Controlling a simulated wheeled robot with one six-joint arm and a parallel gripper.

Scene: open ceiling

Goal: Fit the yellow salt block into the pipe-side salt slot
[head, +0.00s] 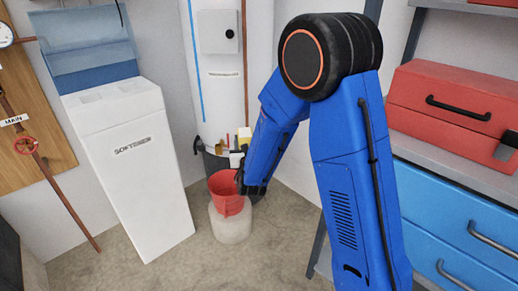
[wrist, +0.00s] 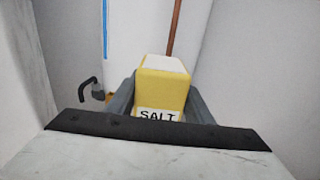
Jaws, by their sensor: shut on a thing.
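The yellow salt block (wrist: 162,87) has a white top and a white SALT label. In the wrist view it sits between the two grey fingers of my gripper (wrist: 160,100), which is shut on it. In the head view my gripper (head: 252,182) is at the end of the blue arm, close to the red funnel, and its fingers are mostly hidden. A yellow piece (head: 243,134) shows just above it; I cannot tell whether this is the held block. The white softener cabinet (head: 140,175) stands to the left, with shallow recesses in its top (head: 105,93). My gripper is apart from it.
The softener's blue lid (head: 85,50) is raised. The red funnel (head: 226,195) sits on a pale container (head: 230,225). A white tank (head: 218,85) stands behind. A shelf with a red toolbox (head: 450,98) and blue drawers (head: 450,225) is at right. Some floor is clear in front.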

